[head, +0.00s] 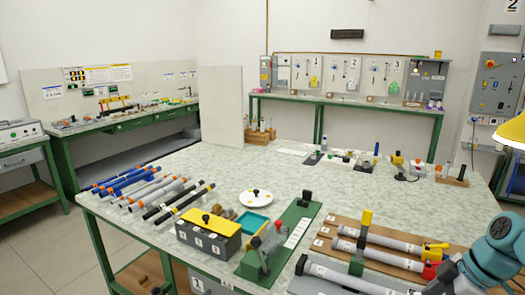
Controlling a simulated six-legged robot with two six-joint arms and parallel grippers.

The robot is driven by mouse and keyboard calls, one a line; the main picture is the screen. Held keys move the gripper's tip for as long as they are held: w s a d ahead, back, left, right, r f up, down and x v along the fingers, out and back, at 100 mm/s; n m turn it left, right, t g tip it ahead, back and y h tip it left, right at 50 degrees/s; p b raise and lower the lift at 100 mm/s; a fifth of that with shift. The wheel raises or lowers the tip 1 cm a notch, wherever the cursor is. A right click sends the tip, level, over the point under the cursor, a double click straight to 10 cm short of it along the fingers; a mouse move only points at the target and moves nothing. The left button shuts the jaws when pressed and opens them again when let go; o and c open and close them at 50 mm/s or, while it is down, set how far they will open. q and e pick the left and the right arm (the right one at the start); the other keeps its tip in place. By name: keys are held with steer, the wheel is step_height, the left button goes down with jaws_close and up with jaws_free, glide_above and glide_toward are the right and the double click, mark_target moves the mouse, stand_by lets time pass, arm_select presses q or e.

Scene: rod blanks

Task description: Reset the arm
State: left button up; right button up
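A blue-grey link of my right arm (492,252) comes in at the lower right corner. A dark part at its lower left end is by the red-ended rod, but I cannot make out gripper fingers there or whether it touches anything. My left arm and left gripper are not in view. Blue rods (125,180), grey rods (155,192) and black rods (180,203) lie side by side at the table's left.
Grey tubes (385,252) lie on a brown board at the front right, near my arm. A green fixture (282,240), a numbered box (208,236) and a white disc (256,199) stand mid-front. A yellow lamp (512,130) hangs at right. The table's middle (330,180) is clear.

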steer(key=a+f+m+g+p, duration=0.1)
steer(key=a+f+m+p, duration=0.15)
steer(key=a+f, duration=0.55)
steer(key=a+f+m+p, duration=0.1)
steer(key=a+f+m, duration=0.3)
steer(key=f, duration=0.8)
steer(key=s+a+f+m+p, duration=0.1)
steer(key=s+a+f+m, duration=0.2)
steer(key=s, duration=0.6)
steer(key=s+a+f+m+g+p, duration=0.1)
steer(key=s+a+f+m, duration=0.3)
steer(key=s+a+f, duration=0.3)
steer(key=shift+s+a+f+p, duration=0.2)
steer(key=shift+s+a+p, duration=0.2)
steer(key=shift+s+a, duration=0.7)
steer(key=shift+w+a, duration=0.15)
steer(key=shift+w, duration=0.05)
